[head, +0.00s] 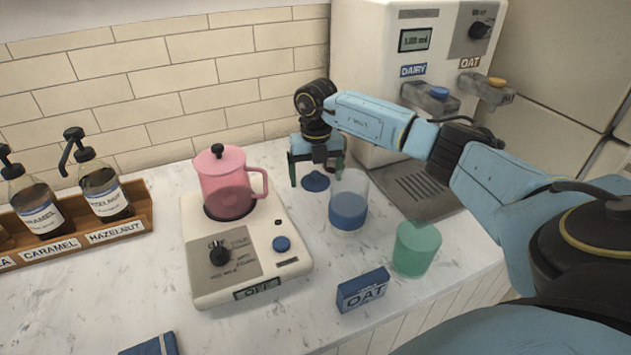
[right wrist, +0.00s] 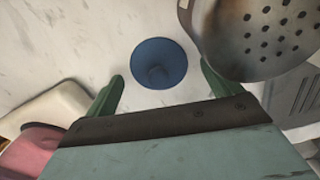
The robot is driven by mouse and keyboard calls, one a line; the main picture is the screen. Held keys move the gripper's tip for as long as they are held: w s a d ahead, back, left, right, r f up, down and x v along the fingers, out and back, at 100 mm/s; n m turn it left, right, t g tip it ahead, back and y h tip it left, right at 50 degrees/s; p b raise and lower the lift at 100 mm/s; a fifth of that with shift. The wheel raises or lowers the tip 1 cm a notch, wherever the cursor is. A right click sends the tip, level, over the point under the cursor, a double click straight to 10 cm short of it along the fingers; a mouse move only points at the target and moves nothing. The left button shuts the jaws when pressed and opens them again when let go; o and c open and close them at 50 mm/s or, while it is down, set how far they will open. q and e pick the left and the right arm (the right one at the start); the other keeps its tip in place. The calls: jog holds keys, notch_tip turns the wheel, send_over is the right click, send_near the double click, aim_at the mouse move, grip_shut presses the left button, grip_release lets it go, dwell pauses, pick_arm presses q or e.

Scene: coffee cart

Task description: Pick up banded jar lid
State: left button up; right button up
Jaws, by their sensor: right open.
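A round blue lid (head: 316,182) with a small raised knob lies on the marble counter, between the pink jug and the clear cup. It also shows whole in the right wrist view (right wrist: 160,64); I see no distinct band on it. My right gripper (head: 317,176) is open and points down above the lid. In the right wrist view, its green fingertips (right wrist: 161,84) stand apart, with the lid between and slightly beyond them, untouched. My left gripper is not in view.
A clear cup with blue contents (head: 348,212) stands close to the lid's right. The pink jug (head: 224,182) sits on a cream warmer (head: 200,285) at left. A perforated metal vessel (right wrist: 262,38) is beside the right finger.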

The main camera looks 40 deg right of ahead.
jog(key=c, duration=1.1)
jog(key=shift+o, duration=0.2)
jog(key=shift+r, duration=0.1)
